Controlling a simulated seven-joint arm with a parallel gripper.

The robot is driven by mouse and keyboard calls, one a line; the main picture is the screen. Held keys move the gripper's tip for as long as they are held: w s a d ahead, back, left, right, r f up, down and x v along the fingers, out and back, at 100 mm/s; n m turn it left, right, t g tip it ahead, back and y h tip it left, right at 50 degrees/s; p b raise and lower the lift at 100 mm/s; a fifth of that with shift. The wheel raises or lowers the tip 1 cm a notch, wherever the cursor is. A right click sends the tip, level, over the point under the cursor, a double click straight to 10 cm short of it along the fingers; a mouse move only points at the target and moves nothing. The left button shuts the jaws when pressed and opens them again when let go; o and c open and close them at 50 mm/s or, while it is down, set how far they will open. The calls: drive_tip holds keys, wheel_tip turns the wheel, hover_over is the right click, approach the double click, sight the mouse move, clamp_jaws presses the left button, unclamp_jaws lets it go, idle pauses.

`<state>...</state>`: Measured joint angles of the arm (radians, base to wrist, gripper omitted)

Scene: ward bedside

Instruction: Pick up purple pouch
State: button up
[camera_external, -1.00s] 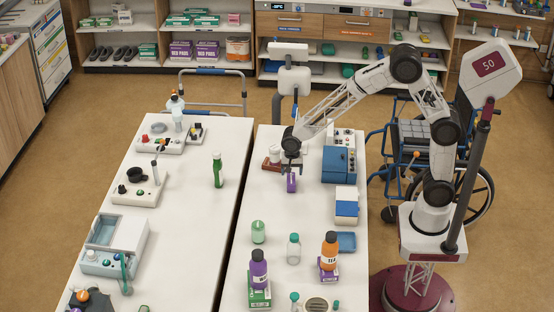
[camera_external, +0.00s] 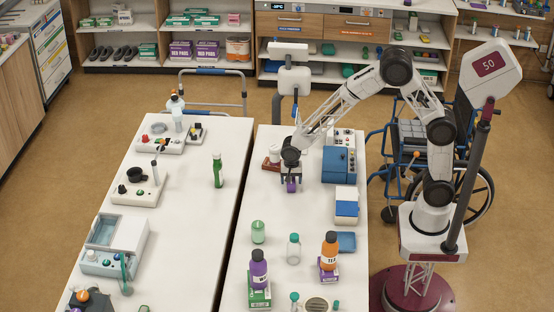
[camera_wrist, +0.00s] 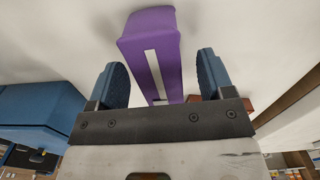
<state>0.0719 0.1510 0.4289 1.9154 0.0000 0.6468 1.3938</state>
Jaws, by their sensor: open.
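The purple pouch (camera_external: 291,186) stands on the right white table, just below my gripper (camera_external: 291,180) in the external view. In the wrist view the purple pouch (camera_wrist: 155,50) has a white stripe down its side. My gripper (camera_wrist: 162,85) has two blue fingertips, one on each side of the pouch, with a gap showing on both sides. The gripper is open. The pouch lies between the fingers, and its near end is partly hidden by the gripper's dark bar.
A blue box-shaped device (camera_external: 339,164) stands close to the right of the pouch. A white and red-brown item (camera_external: 272,160) is close behind on the left. Bottles, including a green one (camera_external: 258,232), stand nearer the front. The table left of the pouch is clear.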

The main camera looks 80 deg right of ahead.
idle(0.6)
drive_tip(key=c, duration=1)
drive_tip(key=shift+r, duration=4.95)
drive_tip(key=shift+c, duration=0.2)
